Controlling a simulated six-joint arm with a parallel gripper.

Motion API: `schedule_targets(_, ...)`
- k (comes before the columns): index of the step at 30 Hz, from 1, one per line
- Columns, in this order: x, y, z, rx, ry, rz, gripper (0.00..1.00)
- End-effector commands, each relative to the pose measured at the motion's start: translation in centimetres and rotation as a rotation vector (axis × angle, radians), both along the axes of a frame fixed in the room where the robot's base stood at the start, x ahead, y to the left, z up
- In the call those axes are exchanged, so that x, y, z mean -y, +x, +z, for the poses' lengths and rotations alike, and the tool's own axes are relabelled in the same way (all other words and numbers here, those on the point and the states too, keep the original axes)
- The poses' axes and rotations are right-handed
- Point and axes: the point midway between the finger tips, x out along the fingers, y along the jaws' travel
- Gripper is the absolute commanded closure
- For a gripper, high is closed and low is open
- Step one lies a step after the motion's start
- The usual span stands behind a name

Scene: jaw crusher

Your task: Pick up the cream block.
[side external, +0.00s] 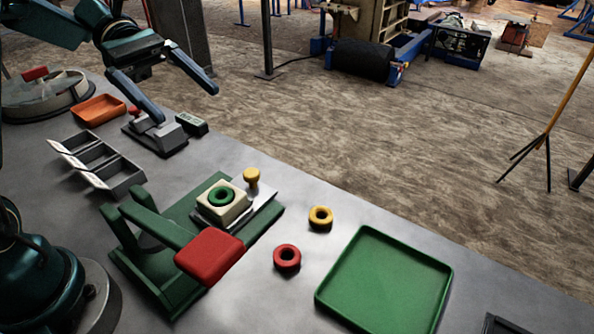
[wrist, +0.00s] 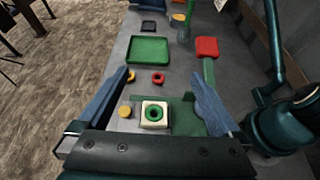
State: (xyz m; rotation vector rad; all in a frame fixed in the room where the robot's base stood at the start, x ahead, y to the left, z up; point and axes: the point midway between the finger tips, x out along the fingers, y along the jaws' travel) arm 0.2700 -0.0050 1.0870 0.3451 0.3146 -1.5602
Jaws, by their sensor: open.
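The cream block (side external: 228,217) sits on a metal plate of the green fixture (side external: 178,292), with a green ring (side external: 221,196) on its top. In the wrist view the cream block (wrist: 154,127) is low in the picture, between the lines of my two fingers. My gripper (side external: 187,104) is open and empty, at the upper left in the side view, well above the table and apart from the block. In the wrist view my gripper (wrist: 160,72) shows both blue fingers spread wide.
A yellow knob (side external: 252,176) stands right beside the block. The fixture's lever has a red pad (side external: 210,255) in front. A yellow ring (side external: 320,217), red ring (side external: 287,257) and green tray (side external: 447,290) lie rightward. Grey bins (side external: 120,172) and an orange tray (side external: 98,110) lie leftward.

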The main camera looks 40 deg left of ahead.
Motion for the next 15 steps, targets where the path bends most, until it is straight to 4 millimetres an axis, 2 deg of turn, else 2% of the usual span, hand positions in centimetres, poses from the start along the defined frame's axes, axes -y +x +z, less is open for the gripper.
schedule_targets(1, -0.6, 0.3, -0.1, -0.021, -0.035, 0.026, 0.00)
schedule_targets(2, -0.6, 0.3, -1.0, -0.030, -0.042, 0.027, 0.00)
schedule_targets(6, -0.4, 0.2, -5.8, -0.028, -0.038, 0.021, 0.00)
schedule_targets(15, -0.3, 0.2, -13.8, -0.024, -0.033, 0.019, 0.00)
